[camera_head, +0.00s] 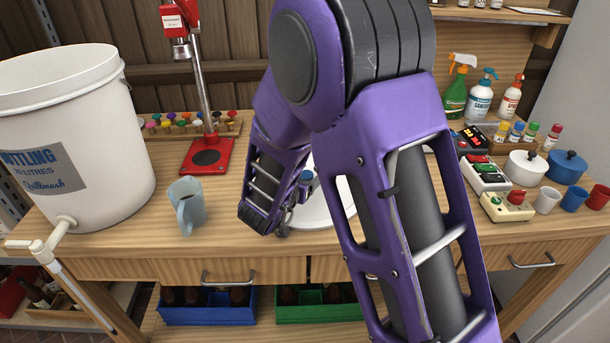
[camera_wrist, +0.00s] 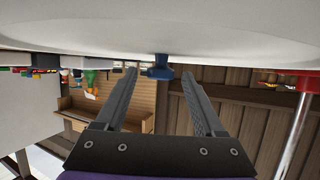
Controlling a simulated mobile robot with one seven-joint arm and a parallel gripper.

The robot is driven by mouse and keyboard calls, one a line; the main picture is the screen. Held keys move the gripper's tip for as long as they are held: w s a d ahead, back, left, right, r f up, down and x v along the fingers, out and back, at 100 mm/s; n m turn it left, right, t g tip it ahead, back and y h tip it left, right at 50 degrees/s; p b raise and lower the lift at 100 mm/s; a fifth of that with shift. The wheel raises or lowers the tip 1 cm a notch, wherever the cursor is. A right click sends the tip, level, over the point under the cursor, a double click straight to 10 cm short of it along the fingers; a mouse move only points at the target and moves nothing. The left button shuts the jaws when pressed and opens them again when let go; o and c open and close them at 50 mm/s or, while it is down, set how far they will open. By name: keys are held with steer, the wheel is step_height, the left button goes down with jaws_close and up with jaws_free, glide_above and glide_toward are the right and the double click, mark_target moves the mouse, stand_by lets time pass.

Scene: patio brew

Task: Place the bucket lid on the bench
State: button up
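The bucket lid (camera_head: 312,212) is a white disc with a blue knob (camera_head: 306,177). In the head view it appears to lie flat on the wooden bench (camera_head: 120,246), partly hidden behind my arm. In the wrist view the white lid (camera_wrist: 60,32) fills the top, and its blue knob (camera_wrist: 160,70) is between my fingertips. My gripper (camera_wrist: 159,84) is open, with a visible gap between the knob and each finger. In the head view my gripper (camera_head: 291,205) is low beside the knob, mostly hidden by my arm. The white bucket (camera_head: 105,165) stands at the left.
A grey-blue jug (camera_head: 188,206) and a red-based stand (camera_head: 207,157) are left of the lid. Switch boxes (camera_head: 484,172), a white pot (camera_head: 525,168), a blue pot (camera_head: 567,167) and cups (camera_head: 547,199) crowd the right.

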steer(key=shift+s+d+f, duration=0.1)
steer(key=shift+s+f, duration=0.15)
steer(key=shift+f, duration=0.6)
steer(key=shift+w+r+p, duration=0.1)
steer(key=shift+r+p, duration=0.35)
steer(key=shift+r, duration=0.05)
steer(key=shift+s+a+r, duration=0.15)
steer(key=shift+s+a, duration=0.1)
steer(key=shift+a, duration=0.05)
steer(key=v, duration=0.3)
steer(key=p+v, duration=0.1)
steer(key=v, duration=0.3)
steer(key=p+v, duration=0.1)
steer(key=v, duration=0.3)
steer(key=shift+r, duration=0.4)
steer(key=shift+w, duration=0.1)
